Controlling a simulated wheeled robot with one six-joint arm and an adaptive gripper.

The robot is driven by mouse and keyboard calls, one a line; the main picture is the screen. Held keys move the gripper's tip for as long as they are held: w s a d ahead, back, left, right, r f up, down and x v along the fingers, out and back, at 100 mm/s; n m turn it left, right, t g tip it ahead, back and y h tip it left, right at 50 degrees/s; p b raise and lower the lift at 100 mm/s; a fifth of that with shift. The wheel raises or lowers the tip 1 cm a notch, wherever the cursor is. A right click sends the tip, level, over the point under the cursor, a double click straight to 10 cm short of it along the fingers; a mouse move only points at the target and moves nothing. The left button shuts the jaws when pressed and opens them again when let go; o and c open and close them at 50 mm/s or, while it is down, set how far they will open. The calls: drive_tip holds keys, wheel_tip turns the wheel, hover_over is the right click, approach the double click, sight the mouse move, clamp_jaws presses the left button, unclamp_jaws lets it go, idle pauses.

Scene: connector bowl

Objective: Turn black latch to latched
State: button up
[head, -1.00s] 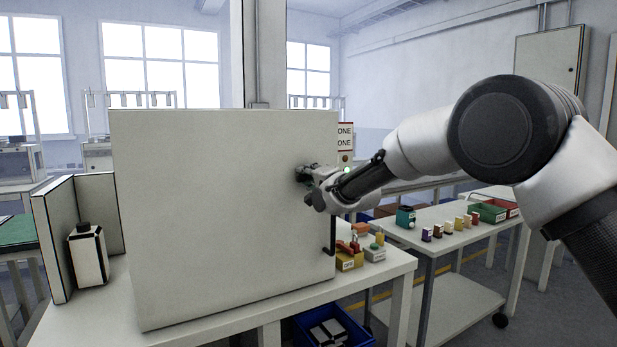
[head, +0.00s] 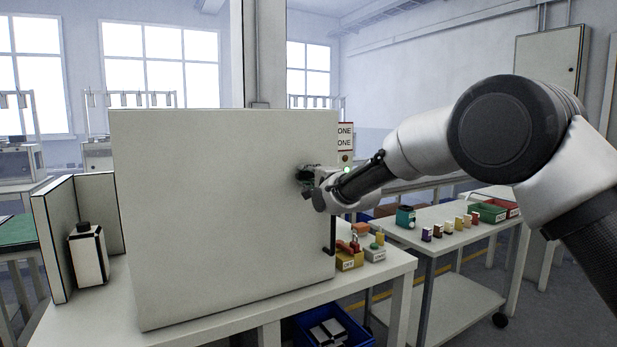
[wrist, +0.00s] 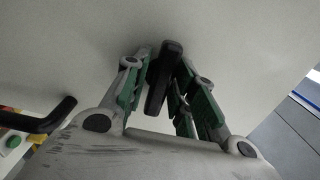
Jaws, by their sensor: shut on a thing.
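The black latch (wrist: 163,82) is a short dark bar on the pale panel of a cabinet door (head: 220,220). In the wrist view it stands between the green-padded fingers of my gripper (wrist: 164,88), slightly tilted. My gripper is shut on it. In the head view my gripper (head: 312,183) is at the upper right part of the door, and it mostly hides the latch. The latch's exact angle on the door cannot be told from the head view.
A black door handle (head: 331,236) sits below my gripper at the door's right edge; it also shows in the wrist view (wrist: 38,120). Small yellow and grey boxes (head: 349,261) stand right of the cabinet. A side table (head: 455,235) holds several small coloured items.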

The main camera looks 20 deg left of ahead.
drive_tip(key=o, duration=0.8)
drive_tip(key=v, duration=1.2)
